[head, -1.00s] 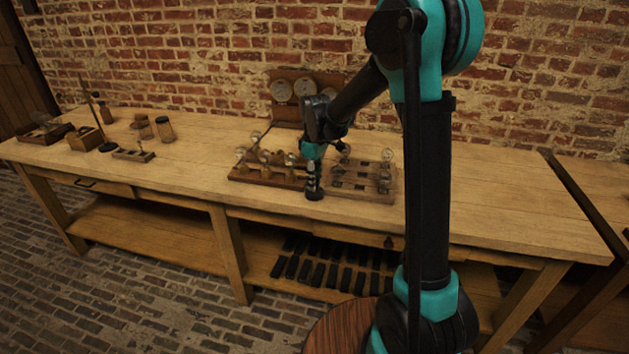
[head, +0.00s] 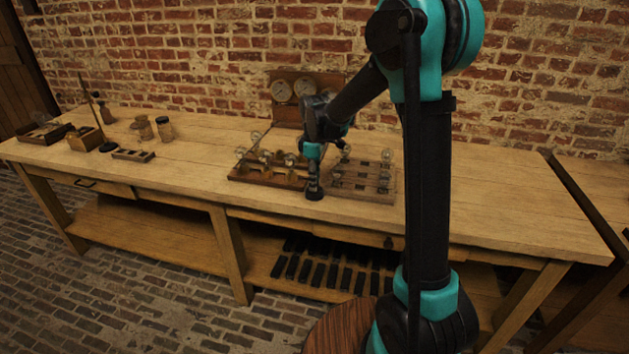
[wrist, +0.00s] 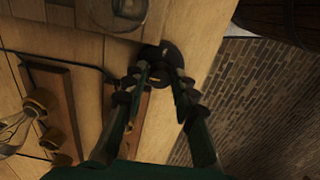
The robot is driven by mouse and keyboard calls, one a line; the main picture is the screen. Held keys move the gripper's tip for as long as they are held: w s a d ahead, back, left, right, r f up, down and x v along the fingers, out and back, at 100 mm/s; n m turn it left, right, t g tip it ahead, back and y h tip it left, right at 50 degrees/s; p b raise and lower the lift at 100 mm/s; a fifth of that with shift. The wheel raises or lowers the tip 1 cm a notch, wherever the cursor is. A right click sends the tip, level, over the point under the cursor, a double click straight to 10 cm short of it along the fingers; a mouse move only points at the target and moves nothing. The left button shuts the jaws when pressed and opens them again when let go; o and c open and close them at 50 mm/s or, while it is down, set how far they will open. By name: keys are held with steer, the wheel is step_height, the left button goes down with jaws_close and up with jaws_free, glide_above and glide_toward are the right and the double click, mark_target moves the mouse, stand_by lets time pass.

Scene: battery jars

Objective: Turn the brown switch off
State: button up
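A dark round-based fitting, which looks like the switch (wrist: 169,51), sits near the bench's front edge in the wrist view. It shows as a small dark disc (head: 314,194) under my gripper in the head view. My gripper (wrist: 164,70) points at it, with its two fingertips apart over the near part of the disc. I see a clear gap between the fingers. I cannot tell whether they touch the switch. Its lever or knob is mostly hidden, and its setting cannot be read.
A wooden board with brass fittings and glass bulbs (head: 250,177) stands left of my gripper, and a slotted board (head: 375,186) stands right. An upright dial panel (head: 281,91) is behind. A dark cable (wrist: 80,65) runs to the switch. The bench's right part is clear.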

steer(key=o, duration=0.3)
step_height(320, 180, up, 12)
stand_by(0.6)
